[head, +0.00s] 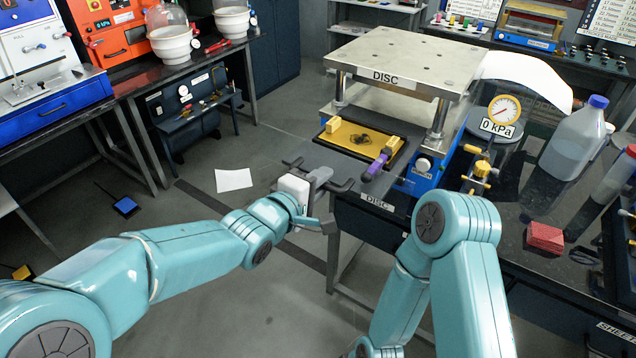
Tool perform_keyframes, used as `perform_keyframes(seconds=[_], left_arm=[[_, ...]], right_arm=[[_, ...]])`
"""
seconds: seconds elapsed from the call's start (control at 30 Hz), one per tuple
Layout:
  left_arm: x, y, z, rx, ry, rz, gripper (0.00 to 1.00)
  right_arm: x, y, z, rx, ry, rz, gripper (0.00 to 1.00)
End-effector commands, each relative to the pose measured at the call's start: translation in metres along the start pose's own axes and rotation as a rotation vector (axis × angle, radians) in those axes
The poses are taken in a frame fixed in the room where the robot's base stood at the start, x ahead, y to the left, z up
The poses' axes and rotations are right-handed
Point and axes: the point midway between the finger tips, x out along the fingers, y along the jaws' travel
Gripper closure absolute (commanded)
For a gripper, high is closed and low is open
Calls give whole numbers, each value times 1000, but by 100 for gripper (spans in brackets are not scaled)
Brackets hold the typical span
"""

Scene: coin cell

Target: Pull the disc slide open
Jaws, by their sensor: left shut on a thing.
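The disc slide (335,157) is a flat grey plate sticking out at the front left of the press (408,62) labelled DISC. On it or just behind it lies a yellow plate (345,133) in a dark frame, with a dark patch in the middle and yellow blocks at its corners. My left gripper (318,182) is at the slide's front edge, shut on its dark handle. The fingers partly hide the grip. My right arm bends down in front of the bench, and its gripper is out of view.
A purple-ended tool (376,167) lies by the yellow plate's right edge. A 0 kPa gauge (503,110), a jug (573,138) and a red block (545,237) stand on the right bench. Open floor lies left of the slide, with a paper sheet (233,180).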

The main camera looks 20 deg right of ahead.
Motion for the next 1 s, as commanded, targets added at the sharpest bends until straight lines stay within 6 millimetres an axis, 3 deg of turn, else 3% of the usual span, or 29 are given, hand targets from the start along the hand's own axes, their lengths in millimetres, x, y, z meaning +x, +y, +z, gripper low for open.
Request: perform_keyframes(seconds=[0.17,0.2,0.23,0.5,0.63,0.77,1.0], left_arm=[[0,0,1,1,-2,0,100],[0,0,1,1,-2,0,66],[0,0,1,1,-2,0,63],[-3,0,0,1,0,0,63],[-14,-1,0,0,1,0,63],[-41,-2,-1,1,2,1,63],[-106,0,-1,1,3,2,63]], right_arm=[[0,0,0,0,0,0,57],[0,0,0,0,0,0,57],[0,0,0,0,0,0,57],[0,0,0,0,0,0,57],[4,1,0,0,0,0,57],[11,4,0,0,0,0,57],[18,7,0,0,0,0,57]])
